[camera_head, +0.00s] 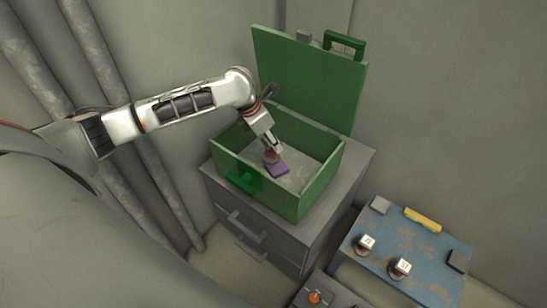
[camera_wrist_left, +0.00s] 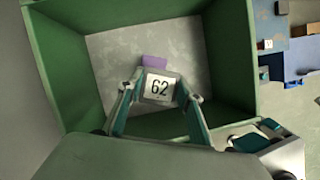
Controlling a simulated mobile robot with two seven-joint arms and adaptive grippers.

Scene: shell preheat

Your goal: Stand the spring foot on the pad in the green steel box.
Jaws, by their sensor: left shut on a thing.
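The green steel box (camera_head: 320,183) stands open with its lid up against the wall. A purple pad (camera_head: 278,171) lies on its grey floor; the pad also shows in the wrist view (camera_wrist_left: 154,61). My left gripper (camera_head: 271,149) reaches down into the box, shut on the spring foot (camera_head: 270,157). My right gripper is out of view.
The box sits on a grey drawer cabinet (camera_head: 247,237). The box walls and raised lid (camera_head: 310,80) surround the gripper.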

